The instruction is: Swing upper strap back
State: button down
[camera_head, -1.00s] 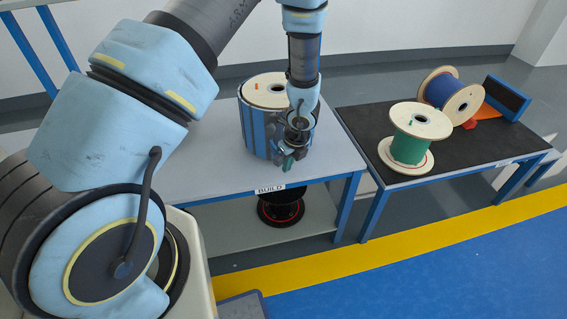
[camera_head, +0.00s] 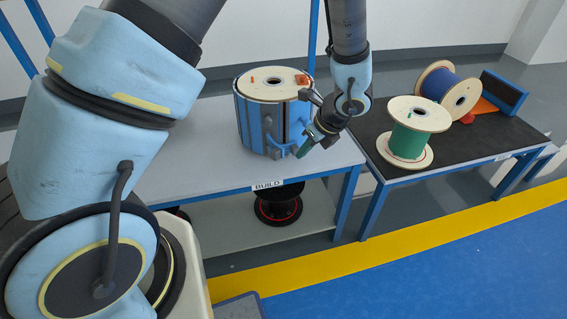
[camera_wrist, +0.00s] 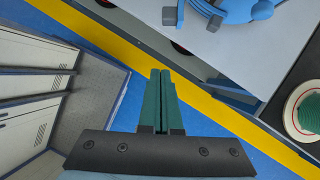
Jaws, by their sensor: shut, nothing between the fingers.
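A cable drum (camera_head: 262,84) with a pale round top and blue slats around its side stands upright on the table marked BUILD. Blue strap parts (camera_head: 276,147) with grey ends show at its lower front right. I cannot tell which belong to the upper strap. In the wrist view, a blue curved part (camera_wrist: 232,10) with grey ends is at the top edge. My gripper (camera_head: 303,150) has green fingers and is just right of the drum's front, tilted. In the wrist view, the fingertips (camera_wrist: 162,72) are together with nothing between them, apart from the blue part.
The BUILD table (camera_head: 205,160) has free room left of the drum. A black-topped table (camera_head: 455,150) on the right holds a green spool (camera_head: 407,142) and a blue spool (camera_head: 440,85). A dark reel (camera_head: 278,210) sits on the shelf below.

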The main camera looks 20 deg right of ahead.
jog(key=w+a+f+n+t+y+b, duration=0.1)
jog(key=w+a+f+t, duration=0.2)
jog(key=w+f, duration=0.4)
jog(key=shift+f, duration=0.5)
dwell(0.4)
